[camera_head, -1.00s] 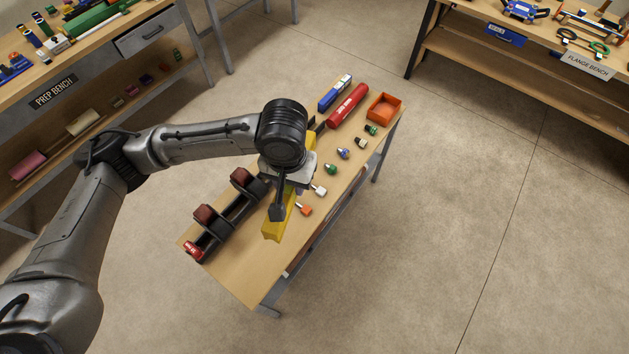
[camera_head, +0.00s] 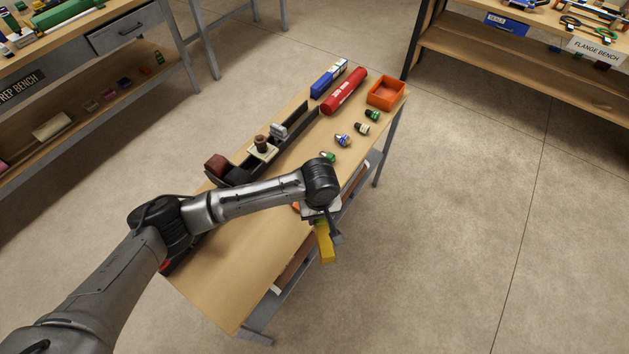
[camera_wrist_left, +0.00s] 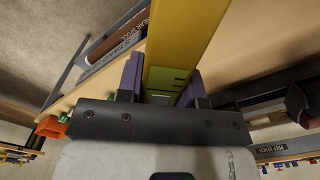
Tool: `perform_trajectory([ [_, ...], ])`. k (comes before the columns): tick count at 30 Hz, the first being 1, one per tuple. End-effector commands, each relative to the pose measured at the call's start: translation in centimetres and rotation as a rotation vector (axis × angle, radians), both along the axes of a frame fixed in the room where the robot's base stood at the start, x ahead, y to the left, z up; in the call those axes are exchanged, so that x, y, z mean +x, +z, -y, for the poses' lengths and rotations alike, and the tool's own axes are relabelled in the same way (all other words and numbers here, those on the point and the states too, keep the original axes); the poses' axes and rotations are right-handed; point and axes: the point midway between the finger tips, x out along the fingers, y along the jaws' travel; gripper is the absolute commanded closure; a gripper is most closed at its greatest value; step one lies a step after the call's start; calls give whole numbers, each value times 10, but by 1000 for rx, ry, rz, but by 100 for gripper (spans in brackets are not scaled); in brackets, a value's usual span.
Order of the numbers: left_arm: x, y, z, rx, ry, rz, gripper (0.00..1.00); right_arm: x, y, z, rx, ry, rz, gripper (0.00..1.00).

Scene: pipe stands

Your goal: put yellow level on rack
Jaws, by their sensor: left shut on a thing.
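The yellow level (camera_head: 326,244) is in my left gripper (camera_head: 321,214), which is out at the right long edge of the small wooden table. Its lower end hangs out past that edge, over the floor. My arm hides its other end. In the left wrist view the level (camera_wrist_left: 184,45) runs up between the two purple fingers (camera_wrist_left: 163,90), which are shut on it. Below the tabletop on the same side is a reddish-brown long piece (camera_head: 294,270), partly hidden; I cannot tell whether it is on the rack. My right gripper is not in view.
A black holder (camera_head: 292,131) with brown blocks stands along the table's left side. A red tube (camera_head: 344,92), a blue-white box (camera_head: 329,78) and an orange tray (camera_head: 386,93) lie at the far end. Several small fittings (camera_head: 362,128) line the right side. The floor right is clear.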

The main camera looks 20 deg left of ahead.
Motion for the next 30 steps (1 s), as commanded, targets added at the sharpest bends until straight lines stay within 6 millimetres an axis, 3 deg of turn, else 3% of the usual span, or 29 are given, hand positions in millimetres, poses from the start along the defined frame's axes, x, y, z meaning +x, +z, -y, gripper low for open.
perform_trajectory([
  [18,-24,-68,-99,2,7,0,97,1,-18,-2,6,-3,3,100],
  [30,-27,-84,-112,0,5,0,97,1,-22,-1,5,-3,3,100],
])
